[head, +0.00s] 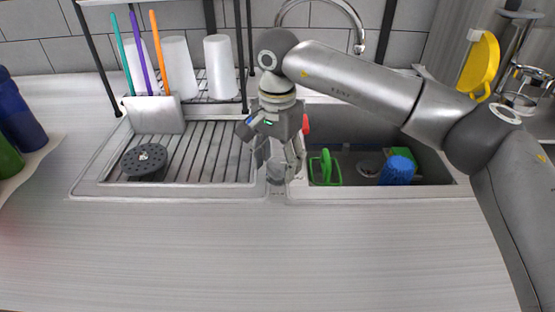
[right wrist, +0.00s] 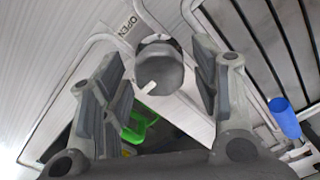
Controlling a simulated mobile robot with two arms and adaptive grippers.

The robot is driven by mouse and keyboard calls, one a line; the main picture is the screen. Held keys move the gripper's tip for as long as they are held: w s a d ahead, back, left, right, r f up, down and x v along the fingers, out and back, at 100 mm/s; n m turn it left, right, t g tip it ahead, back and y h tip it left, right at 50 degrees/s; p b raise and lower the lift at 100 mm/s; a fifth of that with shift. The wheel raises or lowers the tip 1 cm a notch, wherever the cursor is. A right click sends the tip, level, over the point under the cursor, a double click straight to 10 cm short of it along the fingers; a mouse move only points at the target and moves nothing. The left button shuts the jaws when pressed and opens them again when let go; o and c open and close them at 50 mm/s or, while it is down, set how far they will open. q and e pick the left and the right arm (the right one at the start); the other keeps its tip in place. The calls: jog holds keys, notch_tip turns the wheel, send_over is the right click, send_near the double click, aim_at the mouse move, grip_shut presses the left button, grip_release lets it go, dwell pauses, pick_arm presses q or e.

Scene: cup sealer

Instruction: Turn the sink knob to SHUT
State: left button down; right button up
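The sink knob (right wrist: 158,68) is a dark grey round knob with a white pointer mark on it, on the light sink divider. An OPEN label (right wrist: 128,25) is printed beside it; no SHUT label is visible. In the head view the knob (head: 276,173) is partly hidden by my right gripper (head: 280,160), which points down over it. In the right wrist view my right gripper (right wrist: 158,75) is open, with one finger on each side of the knob. Gaps show between the fingers and the knob. My left gripper is not in view.
The sink basin (head: 435,165) to the right holds a green-handled item (head: 325,168) and a blue item (head: 397,171). A drainer (head: 215,150) lies to the left with a dark round piece (head: 144,160). A faucet (head: 358,30) stands behind. The front counter (head: 270,250) is clear.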

aim_at(278, 163)
dwell(0.3)
notch_tip(278, 163, up, 12)
dwell(0.4)
